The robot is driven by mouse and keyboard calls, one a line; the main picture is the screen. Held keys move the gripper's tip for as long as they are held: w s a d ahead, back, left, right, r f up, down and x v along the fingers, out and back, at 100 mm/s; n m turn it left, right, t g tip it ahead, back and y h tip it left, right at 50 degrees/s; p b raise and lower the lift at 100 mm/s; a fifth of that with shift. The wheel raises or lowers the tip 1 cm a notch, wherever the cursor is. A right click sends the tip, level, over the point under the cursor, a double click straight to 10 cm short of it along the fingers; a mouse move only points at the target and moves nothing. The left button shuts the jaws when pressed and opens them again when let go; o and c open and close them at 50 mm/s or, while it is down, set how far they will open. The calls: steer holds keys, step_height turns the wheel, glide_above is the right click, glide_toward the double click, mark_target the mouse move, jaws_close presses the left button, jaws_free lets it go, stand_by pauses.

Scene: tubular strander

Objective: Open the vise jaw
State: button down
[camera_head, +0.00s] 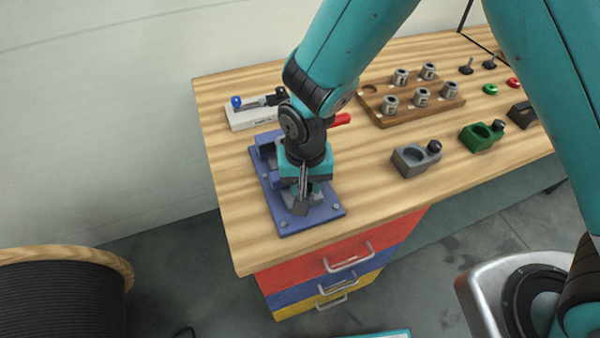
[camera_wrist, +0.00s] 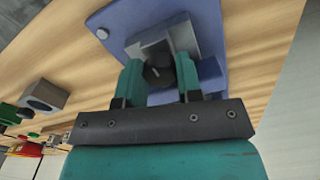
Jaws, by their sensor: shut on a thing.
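The vise has a blue base plate (camera_head: 325,212) bolted near the front left corner of the wooden bench. The plate also fills the top of the wrist view (camera_wrist: 112,20). My gripper (camera_head: 302,192) points down over the vise and hides much of it, including most of the jaws. In the wrist view my gripper's (camera_wrist: 158,76) two teal fingers are on either side of a dark round knob (camera_wrist: 157,70) and are shut on it. A grey metal block (camera_wrist: 176,34) of the vise stands right behind the knob. The jaw gap cannot be made out.
A small fixture with a blue knob (camera_head: 237,102) stands behind the vise. A red handle (camera_head: 340,119) is just right of my wrist. A wooden rack (camera_head: 440,110) with metal parts, a grey holder (camera_head: 416,158) and a green holder (camera_head: 482,136) stand further right. Drawers (camera_head: 335,262) are below.

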steer(key=c, duration=0.8)
jaws_free()
steer(key=shift+r, duration=0.15)
step_height(320, 180, up, 17)
steer(key=shift+r+b, duration=0.1)
steer(key=shift+b, duration=0.95)
steer(key=s+d+r+n+y, duration=0.1)
steer(key=s+d+r+n, duration=0.1)
steer(key=s+d, duration=0.1)
steer(key=s+d+r+n+y, duration=0.1)
steer(key=s+d+n, duration=0.1)
steer(key=s+d, duration=0.2)
steer(key=s+d+r+n+y, duration=0.2)
steer(key=s+d+n, duration=0.1)
steer(key=s, duration=0.3)
steer(key=shift+s+d+r, duration=0.3)
steer(key=shift+s+r, duration=0.05)
